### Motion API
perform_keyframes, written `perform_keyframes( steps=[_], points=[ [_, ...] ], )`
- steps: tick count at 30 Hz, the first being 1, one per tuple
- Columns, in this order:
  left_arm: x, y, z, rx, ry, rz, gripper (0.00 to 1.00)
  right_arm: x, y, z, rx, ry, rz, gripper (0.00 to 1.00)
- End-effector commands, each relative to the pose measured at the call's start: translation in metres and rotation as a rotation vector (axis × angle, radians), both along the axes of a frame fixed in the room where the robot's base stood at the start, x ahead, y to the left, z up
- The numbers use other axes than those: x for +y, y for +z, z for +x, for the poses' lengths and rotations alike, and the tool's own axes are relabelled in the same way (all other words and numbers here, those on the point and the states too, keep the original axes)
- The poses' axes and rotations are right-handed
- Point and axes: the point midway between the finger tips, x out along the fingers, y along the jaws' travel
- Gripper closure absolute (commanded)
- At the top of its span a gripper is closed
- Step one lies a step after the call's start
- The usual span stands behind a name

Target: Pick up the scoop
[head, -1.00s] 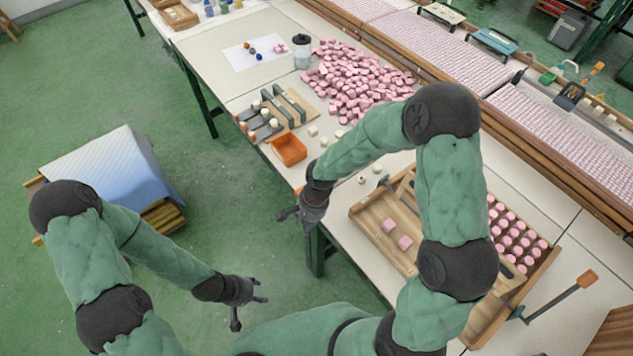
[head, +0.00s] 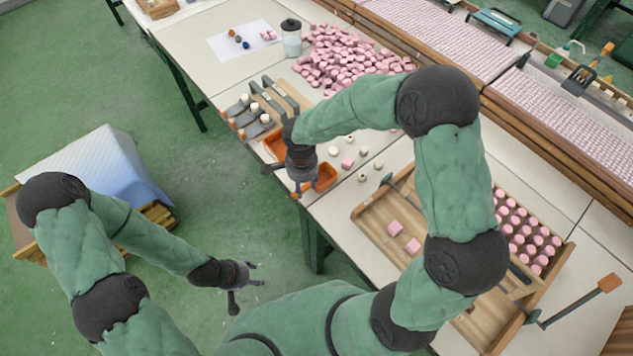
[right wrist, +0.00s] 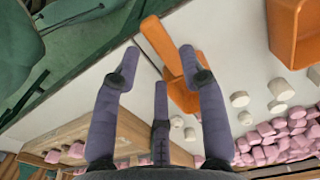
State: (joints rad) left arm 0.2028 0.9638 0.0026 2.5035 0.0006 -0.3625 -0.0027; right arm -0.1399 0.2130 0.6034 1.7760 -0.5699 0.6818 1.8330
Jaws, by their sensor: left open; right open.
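The orange scoop (head: 327,179) lies at the table's near edge, partly hidden by my right gripper in the head view. In the right wrist view the scoop (right wrist: 182,98) shows its handle at the top and its tray-like bowl below. My right gripper (head: 299,180) is open and empty above the scoop. In the right wrist view its fingers (right wrist: 160,70) spread around the scoop's outline, and contact cannot be made out. My left gripper (head: 252,286) is open and empty over the green floor, away from the table.
An orange bin (head: 275,144) stands just beside the scoop. Loose white and pink pieces (head: 347,164) lie to its right, with a pink heap (head: 350,60) behind. A wooden tray (head: 370,212) sits at the near right.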

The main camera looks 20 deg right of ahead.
Motion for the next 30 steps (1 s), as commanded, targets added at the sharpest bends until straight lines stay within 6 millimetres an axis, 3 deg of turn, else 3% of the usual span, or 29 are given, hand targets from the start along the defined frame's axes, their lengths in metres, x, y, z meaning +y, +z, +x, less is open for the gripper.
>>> perform_keyframes(
  steps=[12,19,20,24,30],
  points=[
    [0.0,-0.019,0.0,0.0,0.0,0.0,0.49,0.004,-0.049,0.001,0.002,0.0,0.0,0.57],
    [0.0,-0.019,0.0,0.0,0.0,0.0,0.49,0.004,-0.05,0.002,0.0,0.0,0.0,0.57],
    [0.0,-0.019,0.0,0.0,0.0,0.0,0.49,0.004,-0.05,0.002,0.0,0.0,0.0,0.6],
    [0.0,-0.018,0.0,-0.001,0.0,0.0,0.49,0.004,-0.05,0.002,0.0,0.0,0.0,1.0],
    [0.0,-0.019,0.0,-0.001,0.0,0.0,0.49,0.004,-0.05,0.002,0.0,0.0,0.001,1.0]
  ],
)
